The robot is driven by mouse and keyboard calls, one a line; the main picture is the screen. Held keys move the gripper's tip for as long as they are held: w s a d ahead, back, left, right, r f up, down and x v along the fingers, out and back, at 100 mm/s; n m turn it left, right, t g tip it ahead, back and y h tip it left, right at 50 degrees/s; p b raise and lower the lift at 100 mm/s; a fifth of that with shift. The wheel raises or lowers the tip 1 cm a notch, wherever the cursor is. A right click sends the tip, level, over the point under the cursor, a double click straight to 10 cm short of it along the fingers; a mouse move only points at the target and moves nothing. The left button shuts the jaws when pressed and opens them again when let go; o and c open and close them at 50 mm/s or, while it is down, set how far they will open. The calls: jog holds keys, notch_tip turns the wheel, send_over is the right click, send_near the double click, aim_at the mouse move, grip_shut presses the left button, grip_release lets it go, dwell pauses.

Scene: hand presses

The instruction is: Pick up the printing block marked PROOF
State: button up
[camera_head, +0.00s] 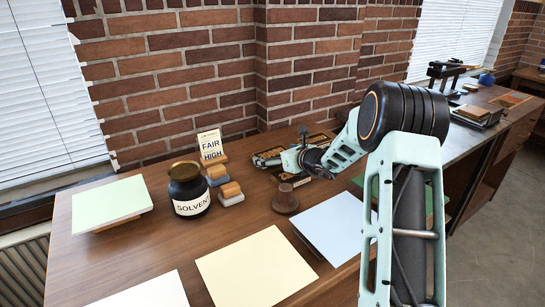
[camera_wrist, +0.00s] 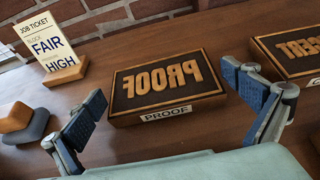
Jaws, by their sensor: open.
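The printing block marked PROOF (camera_wrist: 168,84) lies on the wooden bench in the wrist view. It is dark with a tan rim and raised mirrored letters, and a white PROOF label (camera_wrist: 166,113) is on its near side. My gripper (camera_wrist: 165,92) is open and empty, with one finger towards the block's left side and one towards its right. The block is clear of the fingers as far as I can tell. In the head view my gripper (camera_head: 309,160) hangs over the bench beside dark blocks (camera_head: 267,158), whose lettering is too small to read.
A second lettered block (camera_wrist: 292,50) stands close right of PROOF. A job ticket (camera_wrist: 45,42) reading FAIR and HIGH stands left. A solvent jar (camera_head: 188,190), sponge-like blocks (camera_head: 230,193), a brown knob-shaped object (camera_head: 285,199) and paper sheets (camera_head: 255,268) occupy the bench. A brick wall is behind.

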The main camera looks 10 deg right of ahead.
jog(key=c, duration=1)
jog(key=shift+r, duration=0.1)
jog(key=shift+c, duration=0.7)
